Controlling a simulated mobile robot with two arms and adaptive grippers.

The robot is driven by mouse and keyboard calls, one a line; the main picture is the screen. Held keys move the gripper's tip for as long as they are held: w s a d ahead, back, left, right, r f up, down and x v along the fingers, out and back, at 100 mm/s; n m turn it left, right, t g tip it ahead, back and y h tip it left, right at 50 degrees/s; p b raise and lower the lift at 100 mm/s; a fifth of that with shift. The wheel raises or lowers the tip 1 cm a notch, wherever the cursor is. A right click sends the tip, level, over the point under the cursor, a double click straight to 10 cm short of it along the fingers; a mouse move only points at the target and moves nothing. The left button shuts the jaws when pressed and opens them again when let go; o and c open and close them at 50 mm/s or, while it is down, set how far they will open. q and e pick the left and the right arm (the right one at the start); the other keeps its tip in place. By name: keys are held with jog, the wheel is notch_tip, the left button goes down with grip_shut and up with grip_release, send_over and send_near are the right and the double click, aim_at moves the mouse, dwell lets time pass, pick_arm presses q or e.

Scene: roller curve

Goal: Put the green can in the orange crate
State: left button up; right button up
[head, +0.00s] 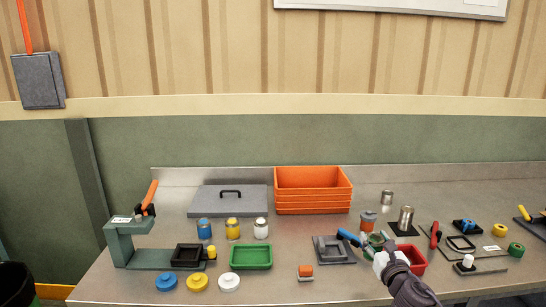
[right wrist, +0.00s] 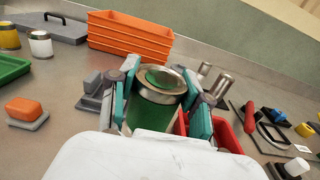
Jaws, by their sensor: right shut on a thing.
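The green can (right wrist: 156,112) has a silver rim and a green spot on its top. My right gripper (right wrist: 162,82) is shut on it, with one finger on each side in the right wrist view. In the head view my right gripper (head: 369,243) is low right of centre, and the can (head: 376,239) is partly hidden there. I cannot tell whether the can touches the table. The orange crate (head: 313,206) stands at the back against the wall ledge, beyond the gripper and to its left. It also shows in the right wrist view (right wrist: 128,45). My left gripper is not in view.
A red tray (head: 417,262) is close beside my right gripper. Silver cans (head: 406,218) are to the right. A green tray (head: 251,257) and several jars are left. Bare table lies before the crate.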

jog(key=s+a+f+y, duration=0.1)
jog(key=s+a+f, duration=0.3)
jog(key=s, duration=0.5)
jog(key=s+a+f, duration=0.4)
jog(key=s+f, duration=0.1)
jog(key=s, duration=0.4)
jog(key=s+r+h, duration=0.1)
jog(key=s+r, duration=0.1)
jog(key=s, duration=0.6)
jog(key=s+r+h, duration=0.1)
jog(key=s+r, duration=0.2)
jog(key=s, duration=0.6)
jog(key=shift+a+r+m, duration=0.15)
jog(key=shift+a+m, duration=0.1)
jog(key=shift+m, duration=0.05)
